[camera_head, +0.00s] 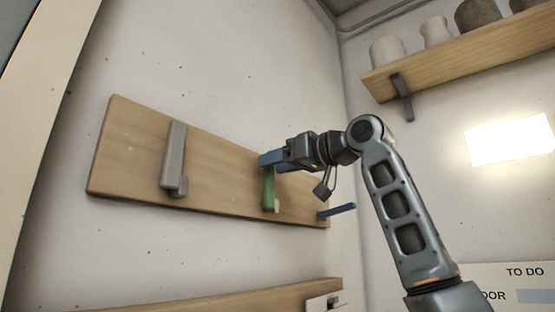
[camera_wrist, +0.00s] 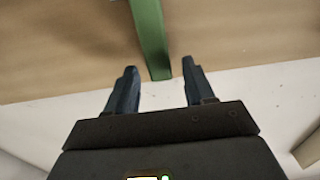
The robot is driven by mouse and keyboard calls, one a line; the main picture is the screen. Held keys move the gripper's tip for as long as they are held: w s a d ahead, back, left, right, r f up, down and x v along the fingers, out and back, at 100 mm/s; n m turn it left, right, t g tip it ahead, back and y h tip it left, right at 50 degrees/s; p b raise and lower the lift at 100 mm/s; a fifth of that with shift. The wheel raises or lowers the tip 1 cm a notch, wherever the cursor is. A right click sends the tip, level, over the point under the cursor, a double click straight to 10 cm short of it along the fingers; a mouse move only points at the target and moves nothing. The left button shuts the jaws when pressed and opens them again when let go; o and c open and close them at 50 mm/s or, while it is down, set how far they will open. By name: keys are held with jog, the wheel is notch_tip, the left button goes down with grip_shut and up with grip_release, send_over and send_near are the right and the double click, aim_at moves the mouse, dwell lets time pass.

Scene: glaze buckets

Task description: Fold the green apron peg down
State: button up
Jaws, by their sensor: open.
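The green apron peg (camera_head: 268,187) lies upright along the wooden board (camera_head: 130,160), with a small pale piece at its lower end. My gripper (camera_head: 272,163) is at the peg's upper end, its blue fingers pointing at the board. In the wrist view the green peg (camera_wrist: 151,35) runs down from the top edge, and its end shows between the two spread fingertips of my gripper (camera_wrist: 159,66). The fingers are open, with a gap on each side of the peg. I cannot tell whether either finger touches it.
A grey peg (camera_head: 173,155) stands upright on the board to the left. A blue peg (camera_head: 338,210) juts out from the board at the right, below my gripper. A shelf (camera_head: 450,62) with several pots is at upper right. Another wooden ledge (camera_head: 230,300) lies below.

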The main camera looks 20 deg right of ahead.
jog(key=shift+w, duration=0.15)
jog(key=shift+c, duration=0.4)
grip_shut()
